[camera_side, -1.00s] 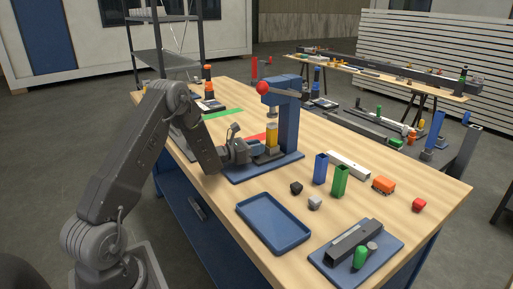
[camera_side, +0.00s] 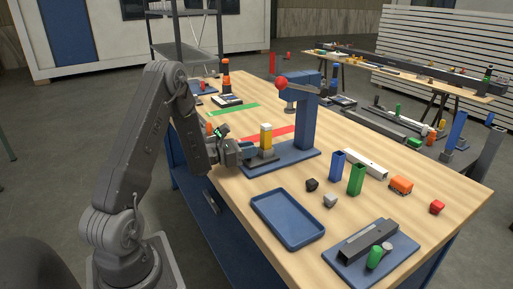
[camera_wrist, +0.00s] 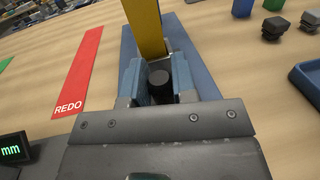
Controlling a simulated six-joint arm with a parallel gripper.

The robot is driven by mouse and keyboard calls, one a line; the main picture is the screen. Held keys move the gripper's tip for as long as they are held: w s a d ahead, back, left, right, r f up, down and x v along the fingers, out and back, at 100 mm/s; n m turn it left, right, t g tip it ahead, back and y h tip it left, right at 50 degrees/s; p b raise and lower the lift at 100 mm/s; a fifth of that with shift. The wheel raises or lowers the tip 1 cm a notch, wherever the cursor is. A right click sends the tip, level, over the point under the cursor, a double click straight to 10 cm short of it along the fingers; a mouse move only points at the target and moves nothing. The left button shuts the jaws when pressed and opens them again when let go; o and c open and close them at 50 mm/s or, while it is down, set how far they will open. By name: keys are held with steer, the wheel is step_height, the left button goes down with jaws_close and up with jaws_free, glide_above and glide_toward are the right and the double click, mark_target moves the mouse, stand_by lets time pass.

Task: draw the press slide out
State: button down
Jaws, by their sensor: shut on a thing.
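The blue press (camera_side: 308,118) stands on a blue base plate on the bench, its red-knobbed lever (camera_side: 281,83) at the top. The press slide (camera_side: 262,158) carries an upright yellow block (camera_side: 266,138) and sits out from under the press head, on the arm's side. The yellow block also shows in the wrist view (camera_wrist: 146,28). My gripper (camera_side: 247,152) is at the slide's near end. In the wrist view my gripper (camera_wrist: 158,82) has its blue fingers on both sides of the slide's dark round knob (camera_wrist: 160,84), shut on it.
A blue tray (camera_side: 262,203) lies in front of the press. Blue (camera_side: 337,165) and green (camera_side: 356,178) square tubes and small blocks stand to its right. A red REDO strip (camera_wrist: 80,72) lies left of the press in the wrist view.

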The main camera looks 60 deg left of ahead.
steer(key=shift+s, duration=0.25)
steer(key=c, duration=0.9)
jaws_free()
steer(key=shift+c, duration=0.2)
steer(key=s, duration=0.4)
steer(key=s+a, duration=0.1)
steer(key=s, duration=0.3)
steer(key=s+a, duration=0.1)
steer(key=s, duration=0.3)
steer(key=shift+w, duration=0.1)
